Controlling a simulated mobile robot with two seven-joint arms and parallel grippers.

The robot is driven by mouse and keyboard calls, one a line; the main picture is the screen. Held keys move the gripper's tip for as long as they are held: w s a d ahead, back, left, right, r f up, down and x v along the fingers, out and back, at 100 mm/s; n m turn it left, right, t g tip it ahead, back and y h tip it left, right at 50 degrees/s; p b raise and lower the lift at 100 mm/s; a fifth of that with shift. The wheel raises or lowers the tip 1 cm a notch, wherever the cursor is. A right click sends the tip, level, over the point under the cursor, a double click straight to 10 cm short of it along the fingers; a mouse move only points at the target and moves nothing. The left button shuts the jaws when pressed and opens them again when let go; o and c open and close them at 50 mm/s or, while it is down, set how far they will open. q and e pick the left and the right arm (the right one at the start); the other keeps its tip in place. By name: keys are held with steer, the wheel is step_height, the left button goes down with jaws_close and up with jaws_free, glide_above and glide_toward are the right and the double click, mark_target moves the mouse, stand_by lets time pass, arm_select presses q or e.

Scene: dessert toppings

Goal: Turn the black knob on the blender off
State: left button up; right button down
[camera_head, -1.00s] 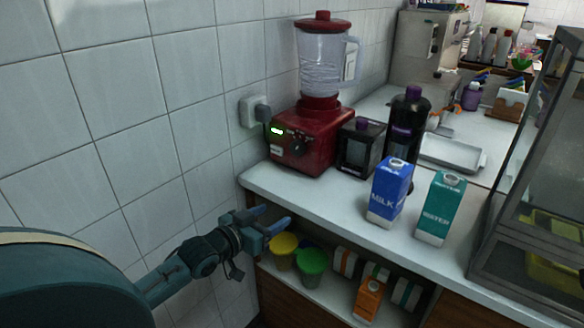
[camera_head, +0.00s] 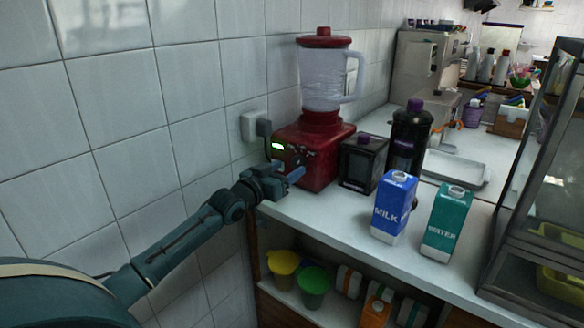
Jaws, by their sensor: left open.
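The red blender (camera_head: 322,138) stands on the counter against the tiled wall, with a clear jar and a red lid. My right gripper is not in view.
A black box-shaped container (camera_head: 361,163), a dark bottle with a purple cap (camera_head: 407,143), a blue milk carton (camera_head: 393,207) and a green water carton (camera_head: 446,222) stand right of the blender. Yellow (camera_head: 284,268) and green (camera_head: 313,286) cups sit on the shelf below.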

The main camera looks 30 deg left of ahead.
mark_target(296, 164)
arm_select(q)
steer(key=shift+w+d, duration=0.15)
steer(key=shift+w, duration=1.4)
steer(key=shift+c, duration=0.2)
steer(key=c, duration=0.9)
